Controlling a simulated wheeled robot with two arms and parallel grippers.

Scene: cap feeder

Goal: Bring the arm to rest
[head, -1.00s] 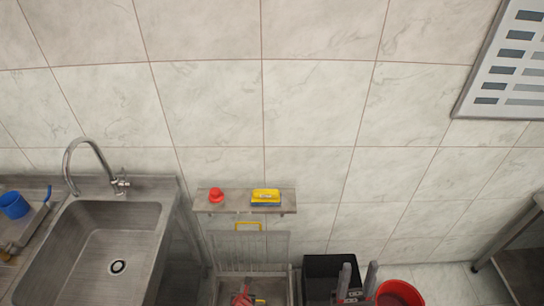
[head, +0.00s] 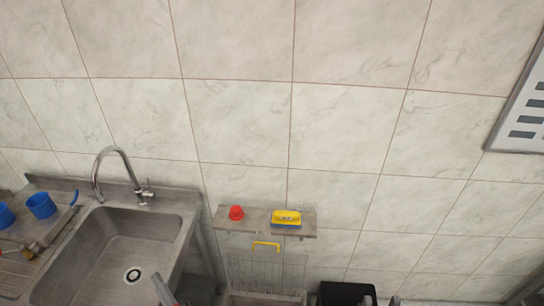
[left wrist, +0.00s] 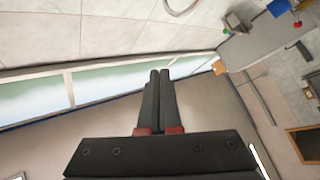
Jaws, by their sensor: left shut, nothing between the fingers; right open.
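My left gripper (head: 163,290) shows at the bottom edge of the head view, in front of the sink's lower right side. In the left wrist view its two dark fingers (left wrist: 159,74) lie together, with nothing between them. My right gripper (head: 381,301) barely shows at the bottom edge of the head view, right of the black bin. Only its two separate grey fingertips are in view, and nothing shows between them. Most of both arms is outside the head view.
A steel sink (head: 110,265) with a tap is at left, with blue cups (head: 41,205) beside it. A wall shelf (head: 255,226) holds a red cap (head: 236,212) and a yellow-blue box (head: 286,218). Below are a rack with a yellow handle (head: 265,245) and a black bin (head: 343,293).

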